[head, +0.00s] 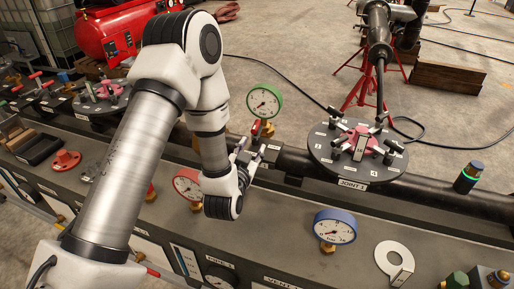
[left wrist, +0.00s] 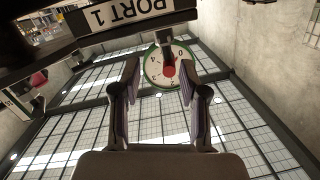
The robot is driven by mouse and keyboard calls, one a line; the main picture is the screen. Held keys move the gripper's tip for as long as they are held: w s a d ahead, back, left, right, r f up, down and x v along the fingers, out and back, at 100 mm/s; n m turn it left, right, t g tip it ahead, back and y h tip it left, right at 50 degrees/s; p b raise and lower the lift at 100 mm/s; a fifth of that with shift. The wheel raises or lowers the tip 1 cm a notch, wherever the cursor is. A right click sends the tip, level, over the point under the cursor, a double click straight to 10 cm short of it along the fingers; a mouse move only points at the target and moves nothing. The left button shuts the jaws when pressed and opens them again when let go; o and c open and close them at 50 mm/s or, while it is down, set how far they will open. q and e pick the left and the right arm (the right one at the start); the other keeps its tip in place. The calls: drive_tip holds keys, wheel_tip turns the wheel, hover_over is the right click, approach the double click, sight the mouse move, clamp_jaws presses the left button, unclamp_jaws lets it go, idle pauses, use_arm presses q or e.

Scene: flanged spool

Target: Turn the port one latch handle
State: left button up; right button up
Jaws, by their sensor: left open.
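My left gripper (head: 251,155) is open beside the black pipe, just below the green-rimmed gauge in the head view. A small red handle (head: 268,130) stands under that gauge, close to the fingertips. In the left wrist view, a red-ended handle (left wrist: 168,68) on a dark stem shows between the two open fingers, in front of the gauge face. The fingers appear apart from it. The PORT 1 label (left wrist: 125,12) shows upside down at the top of that view. The lower part of the handle's mount is hidden. My right gripper is not seen.
The green-rimmed gauge (head: 264,101) stands just behind the gripper. A red-rimmed gauge (head: 187,184) is partly behind my left wrist. A round flange marked JOINT 1 (head: 314,153) lies to the right, and a blue gauge (head: 335,226) stands on the bench (head: 285,230) in front.

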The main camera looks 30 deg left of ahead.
sight(257, 124)
use_arm(q)
drive_tip(key=shift+w+a+r+n+t+y+b, duration=0.5)
drive_tip(key=shift+w+a+r+n+b, duration=0.15)
drive_tip(key=shift+r+b, duration=0.2)
drive_tip(key=p+x, duration=0.1)
drive_tip(key=x, duration=0.6)
drive_tip(key=shift+w, duration=0.25)
clamp_jaws()
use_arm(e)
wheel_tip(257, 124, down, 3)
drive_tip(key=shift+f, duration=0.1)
